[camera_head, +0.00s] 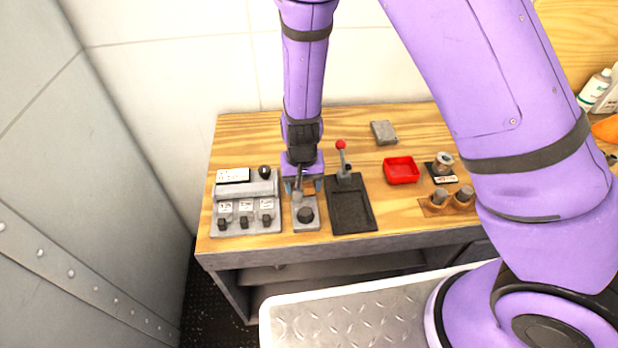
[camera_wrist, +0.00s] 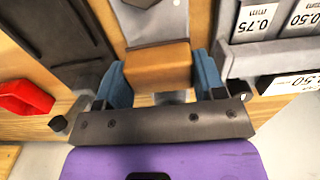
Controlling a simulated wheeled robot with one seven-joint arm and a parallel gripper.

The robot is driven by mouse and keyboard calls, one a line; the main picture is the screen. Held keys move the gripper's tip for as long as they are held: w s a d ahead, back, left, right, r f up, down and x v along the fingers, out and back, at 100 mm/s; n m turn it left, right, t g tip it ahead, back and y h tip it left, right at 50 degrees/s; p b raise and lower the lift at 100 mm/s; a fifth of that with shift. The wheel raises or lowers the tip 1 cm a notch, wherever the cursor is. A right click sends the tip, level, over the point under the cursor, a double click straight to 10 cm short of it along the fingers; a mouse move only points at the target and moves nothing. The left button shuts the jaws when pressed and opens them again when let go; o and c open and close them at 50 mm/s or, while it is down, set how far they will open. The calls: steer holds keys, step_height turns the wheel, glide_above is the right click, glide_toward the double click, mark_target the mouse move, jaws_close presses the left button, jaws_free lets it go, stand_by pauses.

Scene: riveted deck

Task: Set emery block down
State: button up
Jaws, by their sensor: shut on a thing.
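My gripper (camera_head: 304,184) is over the bench, behind the round knob of a small grey device (camera_head: 305,225). In the wrist view its two blue fingers (camera_wrist: 160,80) are shut on an orange-brown block (camera_wrist: 158,60), which I take for the emery block. In the head view only a small part of the block (camera_head: 309,188) shows between the fingers. The block looks level. I cannot tell whether its underside touches anything.
A grey box with labels and knobs (camera_head: 247,218) stands close on the left. A black plate with a red-knobbed lever (camera_head: 351,208) stands close on the right. Further right are a red tray (camera_head: 401,170) and a wooden holder (camera_head: 437,209). A grey slab (camera_head: 383,132) lies behind.

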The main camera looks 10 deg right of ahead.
mark_target(303, 183)
steer(key=shift+a+f, duration=0.1)
steer(key=shift+f, duration=0.2)
steer(key=shift+f, duration=0.15)
steer(key=o, duration=0.9)
steer(key=shift+o, duration=0.2)
step_height(303, 183, up, 12)
steer(key=shift+r, duration=0.2)
